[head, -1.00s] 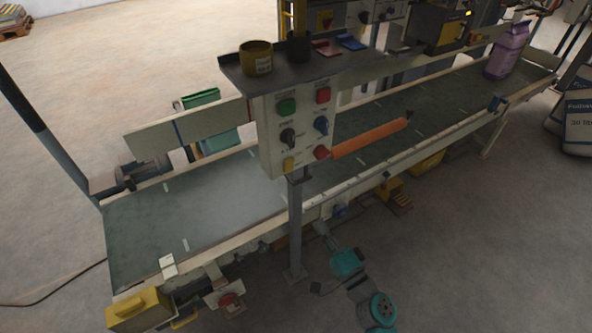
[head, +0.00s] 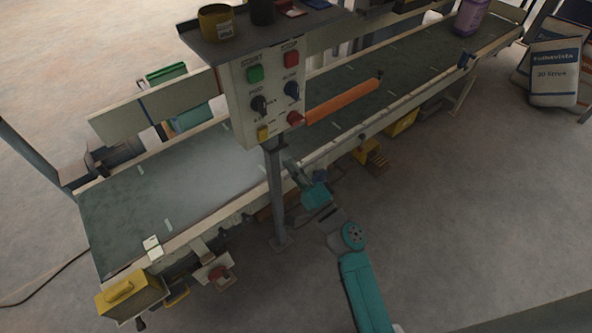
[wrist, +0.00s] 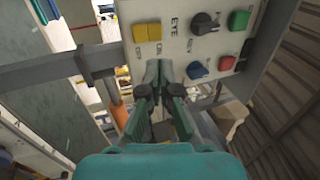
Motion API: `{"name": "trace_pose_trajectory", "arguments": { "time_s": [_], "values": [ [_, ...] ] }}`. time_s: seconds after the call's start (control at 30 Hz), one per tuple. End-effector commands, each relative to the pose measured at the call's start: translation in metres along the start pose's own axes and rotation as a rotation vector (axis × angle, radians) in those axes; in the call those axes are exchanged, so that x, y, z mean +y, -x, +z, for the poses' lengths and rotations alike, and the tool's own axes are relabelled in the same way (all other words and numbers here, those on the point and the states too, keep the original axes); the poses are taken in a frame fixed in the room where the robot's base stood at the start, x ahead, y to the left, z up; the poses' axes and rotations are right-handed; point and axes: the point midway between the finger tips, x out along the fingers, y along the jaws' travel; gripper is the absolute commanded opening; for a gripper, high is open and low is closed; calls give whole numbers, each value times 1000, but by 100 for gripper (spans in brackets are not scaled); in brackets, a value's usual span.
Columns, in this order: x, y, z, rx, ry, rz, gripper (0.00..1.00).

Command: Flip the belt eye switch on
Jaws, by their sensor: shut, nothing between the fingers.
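The belt eye switch is a small yellow rocker (wrist: 147,32) beside the word EYE on the cream control box (wrist: 270,12) in the wrist view. In the head view it is the yellow square (head: 263,132) at the box's lower left. I cannot tell which way it is tipped. My gripper (wrist: 165,66) is shut and empty, its fingertips just below the yellow switch in the wrist picture, seemingly apart from it. In the head view my gripper (head: 291,166) is below the box, near its post.
The box also carries a black knob (wrist: 205,22), green button (wrist: 239,20), blue knob (wrist: 197,70) and red button (wrist: 227,62). A grey post (head: 276,195) holds the box beside the conveyor belt (head: 125,210). An orange bar (head: 343,101) juts over the belt.

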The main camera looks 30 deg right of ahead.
Motion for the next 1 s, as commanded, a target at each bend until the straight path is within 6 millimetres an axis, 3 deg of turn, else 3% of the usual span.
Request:
{"name": "trace_pose_trajectory", "arguments": {
  "time_s": [0.3,0.5,1.0],
  "values": [
    [-1,-61,1,-1,1,-3,0],
    [-1,-86,0,0,1,-1,0],
    [0,-97,0,0,0,0,0]
  ]
}}
